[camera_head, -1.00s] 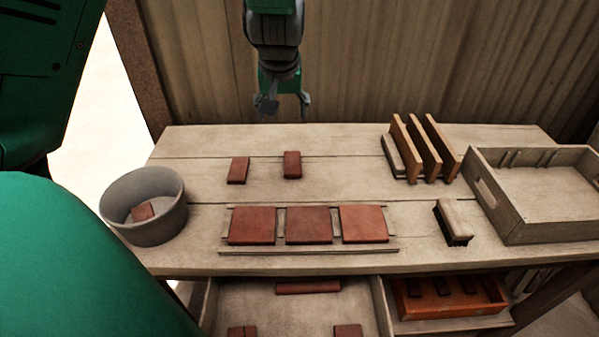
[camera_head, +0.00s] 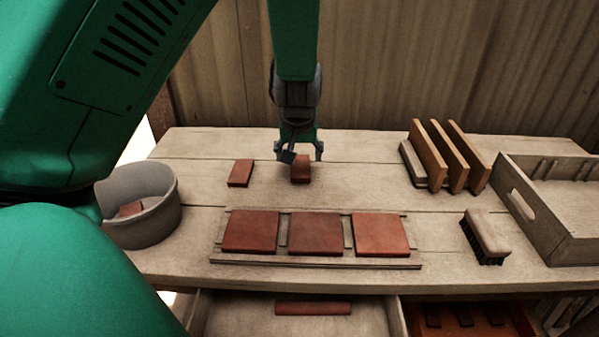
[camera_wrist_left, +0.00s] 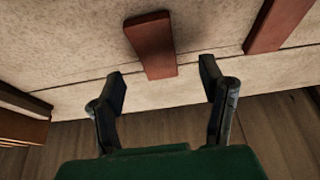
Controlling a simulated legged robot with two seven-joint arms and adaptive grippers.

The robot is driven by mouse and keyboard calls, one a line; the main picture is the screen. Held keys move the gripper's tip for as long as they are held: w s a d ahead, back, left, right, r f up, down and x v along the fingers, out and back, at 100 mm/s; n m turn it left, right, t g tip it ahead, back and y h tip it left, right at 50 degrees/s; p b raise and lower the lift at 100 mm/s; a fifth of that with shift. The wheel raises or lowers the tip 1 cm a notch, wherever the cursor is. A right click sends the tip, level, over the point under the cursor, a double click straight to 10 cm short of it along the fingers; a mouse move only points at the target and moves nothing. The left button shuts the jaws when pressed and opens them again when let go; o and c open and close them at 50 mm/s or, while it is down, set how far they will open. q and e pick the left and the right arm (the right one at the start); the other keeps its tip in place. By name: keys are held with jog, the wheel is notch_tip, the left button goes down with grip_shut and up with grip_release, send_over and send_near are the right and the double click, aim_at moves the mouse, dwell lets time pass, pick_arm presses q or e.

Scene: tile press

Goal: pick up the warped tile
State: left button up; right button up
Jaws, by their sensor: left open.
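My left gripper (camera_head: 302,155) is open above the far part of the table. A small red-brown tile (camera_head: 301,174) lies just below it. In the left wrist view this tile (camera_wrist_left: 152,45) lies ahead of the gap between the open fingers (camera_wrist_left: 164,84), and nothing is between them. A second small tile (camera_head: 240,173) lies to the left on the table; it also shows in the left wrist view (camera_wrist_left: 276,22). Three larger square tiles (camera_head: 316,234) lie in a row between wooden strips. I cannot tell from shape which tile is warped. My right gripper is out of view.
A grey bucket (camera_head: 150,222) with a tile piece stands at the left. Upright wooden boards (camera_head: 446,158), a brush (camera_head: 486,238) and a wooden tray (camera_head: 540,218) are at the right. An open drawer (camera_head: 230,312) is below the front edge.

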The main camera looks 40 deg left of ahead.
aim_at(301, 168)
pick_arm(q)
jog(key=x, duration=0.2)
jog(key=d+b+x, duration=0.1)
jog(key=x, duration=0.1)
jog(key=shift+w+f, duration=0.1)
jog(key=shift+f, duration=0.2)
jog(key=shift+a+f, duration=0.1)
jog(key=shift+a, duration=0.4)
jog(key=c, duration=1.3)
jog(key=shift+d, duration=0.15)
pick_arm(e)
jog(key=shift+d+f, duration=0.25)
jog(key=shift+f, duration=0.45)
